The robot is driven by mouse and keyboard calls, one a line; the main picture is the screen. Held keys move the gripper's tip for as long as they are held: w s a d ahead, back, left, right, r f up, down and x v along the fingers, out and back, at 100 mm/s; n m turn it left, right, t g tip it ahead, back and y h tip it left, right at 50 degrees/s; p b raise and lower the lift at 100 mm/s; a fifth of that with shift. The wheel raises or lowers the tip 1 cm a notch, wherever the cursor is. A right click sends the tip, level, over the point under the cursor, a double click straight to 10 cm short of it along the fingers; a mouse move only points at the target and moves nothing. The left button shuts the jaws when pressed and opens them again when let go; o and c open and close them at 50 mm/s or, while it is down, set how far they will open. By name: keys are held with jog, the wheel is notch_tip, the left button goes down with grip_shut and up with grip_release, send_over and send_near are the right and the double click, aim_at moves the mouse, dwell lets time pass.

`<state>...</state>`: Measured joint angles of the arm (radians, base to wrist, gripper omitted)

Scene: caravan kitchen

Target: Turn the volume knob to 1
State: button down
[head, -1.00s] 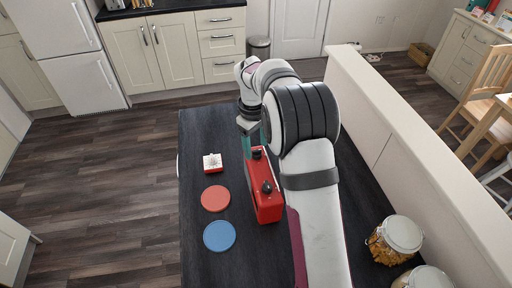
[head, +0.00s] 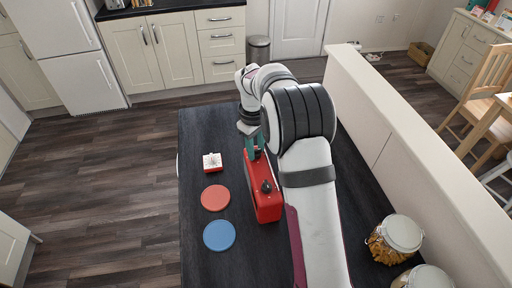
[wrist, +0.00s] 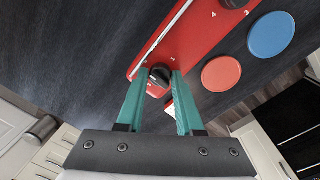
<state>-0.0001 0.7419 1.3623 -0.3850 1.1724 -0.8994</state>
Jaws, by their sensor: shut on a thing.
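A red box-shaped unit (head: 262,206) like a radio stands on the dark worktop, with black knobs on its top. My gripper (wrist: 160,76) is shut on the far black knob (wrist: 158,78), one teal finger on each side of it. White marks are on the red top by the knob, too small to read surely. In the head view my gripper (head: 254,152) comes down at the far end of the unit and hides that knob. The near black knob (head: 266,186) stands free; part of it shows at the top of the wrist view (wrist: 235,2). Which knob is the volume one I cannot tell.
A red disc (head: 215,198) and a blue disc (head: 219,236) lie left of the unit. A small red-and-white square piece (head: 212,162) lies farther back. Glass jars (head: 398,236) stand at the near right. A low white wall (head: 400,150) runs along the right.

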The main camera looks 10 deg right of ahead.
jog(key=shift+m, duration=0.3)
jog(key=m, duration=0.3)
jog(key=shift+m, duration=0.4)
jog(key=m, duration=0.4)
jog(key=shift+m+g, duration=0.3)
jog(key=m, duration=0.4)
jog(key=shift+w+m, duration=0.1)
jog(key=shift+m, duration=2.2)
jog(key=c, duration=0.6)
grip_release()
jog(key=shift+o, duration=0.2)
